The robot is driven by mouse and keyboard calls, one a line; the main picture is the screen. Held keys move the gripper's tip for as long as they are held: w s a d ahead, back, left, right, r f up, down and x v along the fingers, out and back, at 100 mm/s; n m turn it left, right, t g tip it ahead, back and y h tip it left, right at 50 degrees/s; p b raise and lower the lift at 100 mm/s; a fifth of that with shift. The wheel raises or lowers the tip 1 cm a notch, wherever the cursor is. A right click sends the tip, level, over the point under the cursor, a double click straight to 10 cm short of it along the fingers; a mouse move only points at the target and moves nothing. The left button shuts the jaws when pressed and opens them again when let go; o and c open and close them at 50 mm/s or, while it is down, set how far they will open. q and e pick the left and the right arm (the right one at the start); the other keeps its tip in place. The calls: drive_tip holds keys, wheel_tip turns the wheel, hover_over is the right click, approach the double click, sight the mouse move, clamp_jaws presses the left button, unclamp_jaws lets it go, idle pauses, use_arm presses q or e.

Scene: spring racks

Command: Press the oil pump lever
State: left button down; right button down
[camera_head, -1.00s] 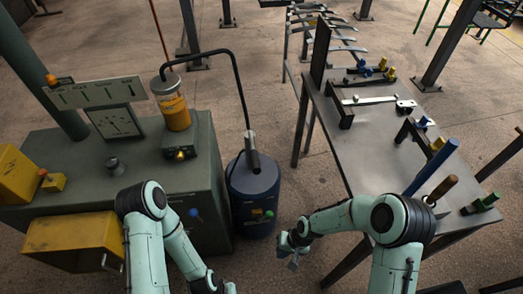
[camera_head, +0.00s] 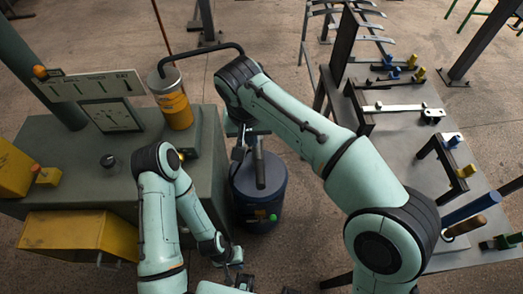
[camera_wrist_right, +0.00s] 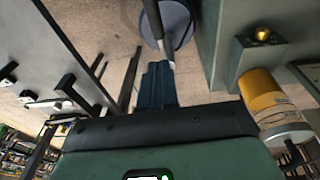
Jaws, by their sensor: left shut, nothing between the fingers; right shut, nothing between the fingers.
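The oil pump is a dark blue drum (camera_head: 258,205) on the floor, with a grey cylindrical lever or handle (camera_head: 260,168) at its top. In the right wrist view, the drum (camera_wrist_right: 172,22) is at the top and the grey bar (camera_wrist_right: 153,20) runs down toward my fingers. My right gripper (camera_head: 238,152) is shut and empty, pointing down just left of the grey handle, above the drum; its fingers show in the wrist view (camera_wrist_right: 158,85). I cannot tell whether they touch. My left gripper (camera_head: 242,282) is shut and empty, low near the bottom edge.
A green cabinet (camera_head: 75,180) with a yellow canister (camera_head: 175,105) stands left of the drum. A black hose (camera_head: 205,52) runs from the canister toward the drum, partly behind my right arm. A grey metal table (camera_head: 410,150) with clamps and handles stands on the right.

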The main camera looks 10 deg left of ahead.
sight(259, 169)
use_arm(q)
drive_tip(key=shift+s, duration=0.1)
use_arm(e)
drive_tip(key=shift+s, duration=0.1)
